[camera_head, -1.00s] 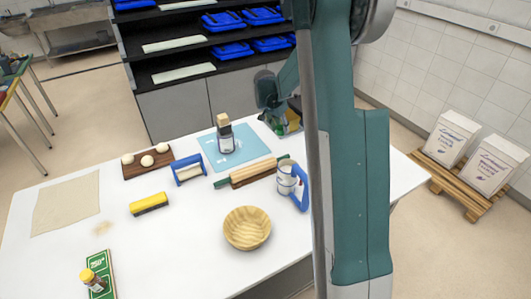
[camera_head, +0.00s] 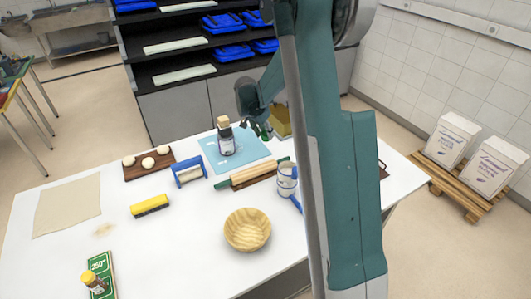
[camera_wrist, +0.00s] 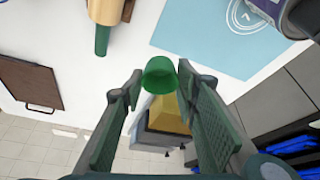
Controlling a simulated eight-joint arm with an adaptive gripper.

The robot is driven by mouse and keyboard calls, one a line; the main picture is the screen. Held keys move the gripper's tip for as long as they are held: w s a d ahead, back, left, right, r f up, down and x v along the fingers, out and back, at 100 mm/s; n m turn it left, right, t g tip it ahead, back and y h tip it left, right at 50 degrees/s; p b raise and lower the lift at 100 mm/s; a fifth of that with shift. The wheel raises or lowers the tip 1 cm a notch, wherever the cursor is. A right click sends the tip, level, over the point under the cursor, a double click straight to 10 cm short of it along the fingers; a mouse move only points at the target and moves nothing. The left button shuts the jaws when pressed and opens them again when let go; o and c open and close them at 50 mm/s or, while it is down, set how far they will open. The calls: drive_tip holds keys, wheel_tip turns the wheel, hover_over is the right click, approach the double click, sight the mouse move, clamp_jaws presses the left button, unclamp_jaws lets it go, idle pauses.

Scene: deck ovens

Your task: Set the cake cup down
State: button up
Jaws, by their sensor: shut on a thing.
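A small green cake cup (camera_wrist: 160,75) is between the two fingertips of my gripper (camera_wrist: 158,84) in the wrist view. My gripper is shut on it. In the head view my gripper (camera_head: 262,130) is over the far part of the white table, by the right edge of the light blue mat (camera_head: 222,160). The cup is too small there to make out clearly. Its height above the table cannot be told. The mat also shows in the wrist view (camera_wrist: 205,38), ahead and to the right of the cup.
A dark jar with a tan top (camera_head: 225,136) stands on the mat. A rolling pin (camera_head: 252,174), a measuring jug (camera_head: 287,180) and a wooden bowl (camera_head: 247,230) are nearer. A yellow-topped object (camera_head: 281,122) is behind my gripper. Bare white table lies left of the bowl.

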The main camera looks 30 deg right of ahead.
sight(264, 140)
drive_tip(key=shift+f, duration=2.9)
drive_tip(key=shift+f, duration=1.85)
drive_tip(key=shift+f, duration=0.2)
drive_tip(key=o, duration=0.7)
drive_tip(key=shift+r, duration=0.25)
drive_tip(key=v, duration=1.2)
